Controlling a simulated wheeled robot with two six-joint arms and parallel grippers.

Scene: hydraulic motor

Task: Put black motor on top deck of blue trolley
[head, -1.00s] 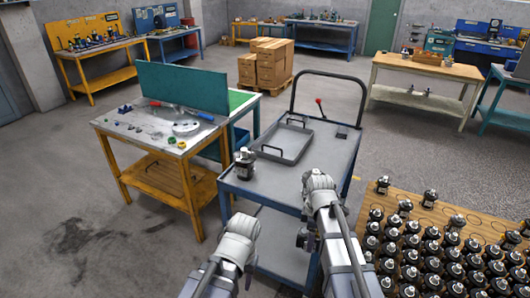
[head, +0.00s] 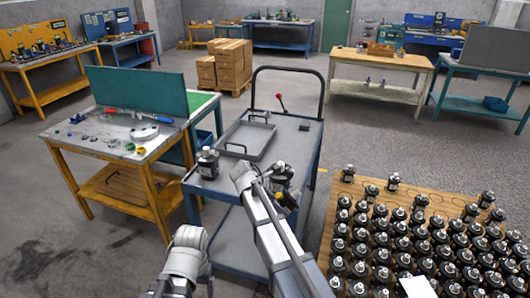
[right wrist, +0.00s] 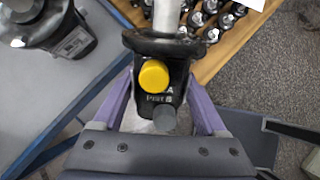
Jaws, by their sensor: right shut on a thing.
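The blue trolley (head: 196,186) has a grey top deck. A black motor (head: 207,164) with a silver top stands upright on the deck's front left part; it also shows at the upper left of the right wrist view (right wrist: 68,32). My right gripper (head: 278,192) is shut on another black motor (right wrist: 154,50), which has a yellow cap and a grey cap facing the wrist camera. In the head view this motor appears at the deck's right front edge, partly hidden by my arm; its height is unclear. My left gripper (head: 183,262) is low in front of the trolley, its fingers unclear.
A grey tray (head: 245,141) lies on the deck behind the standing motor. The trolley's black handle (head: 288,70) rises at the back. A wooden surface (head: 335,190) with many motors is on the right. A yellow workbench (head: 60,146) stands left. Bare deck shows between motor and tray.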

